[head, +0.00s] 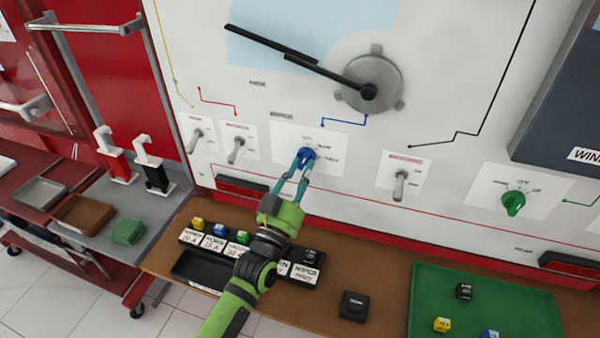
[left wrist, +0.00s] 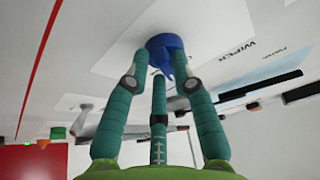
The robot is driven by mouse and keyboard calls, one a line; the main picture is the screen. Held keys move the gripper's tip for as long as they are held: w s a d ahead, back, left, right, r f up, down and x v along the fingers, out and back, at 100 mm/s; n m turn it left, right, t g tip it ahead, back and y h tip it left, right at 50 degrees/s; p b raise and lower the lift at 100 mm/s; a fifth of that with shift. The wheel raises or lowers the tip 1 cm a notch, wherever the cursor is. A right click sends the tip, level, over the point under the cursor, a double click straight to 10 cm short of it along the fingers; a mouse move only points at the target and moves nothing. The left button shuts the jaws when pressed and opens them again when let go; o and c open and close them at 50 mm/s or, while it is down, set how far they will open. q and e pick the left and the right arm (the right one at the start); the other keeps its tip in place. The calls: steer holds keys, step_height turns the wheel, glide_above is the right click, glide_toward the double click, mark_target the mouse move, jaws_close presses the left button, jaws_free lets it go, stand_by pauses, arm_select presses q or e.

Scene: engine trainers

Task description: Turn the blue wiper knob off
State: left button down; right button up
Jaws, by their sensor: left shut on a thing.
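The blue wiper knob (head: 306,155) sits on a white label plate in the middle of the upright panel in the head view. It also shows at the top of the left wrist view (left wrist: 166,48). My left gripper (head: 302,162) is at the knob, with its teal fingers shut on it from either side. In the left wrist view, the fingertips (left wrist: 165,68) stand around the knob's narrow grip. The fingers partly hide the knob and its label, so its pointer setting cannot be read. My right gripper is in neither view.
Toggle switches (head: 237,149) stand left of the knob and another (head: 401,184) stands right. A green knob (head: 514,202) is farther right. Below, a shelf (head: 390,265) holds a black fuse tray (head: 192,268) and a green tray (head: 500,305) with small blocks.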

arm_select(q)
steer(key=shift+r+n+t+y, duration=0.35)
steer(key=shift+n+y, duration=0.25)
steer(key=shift+n, duration=0.55)
steer(key=shift+r+n+t+y, duration=0.35)
steer(key=shift+n+y, duration=0.25)
steer(key=shift+n, duration=0.85)
steer(key=c, duration=1.1)
jaws_free()
steer(key=shift+f, duration=0.3)
steer(key=shift+s+f, duration=0.1)
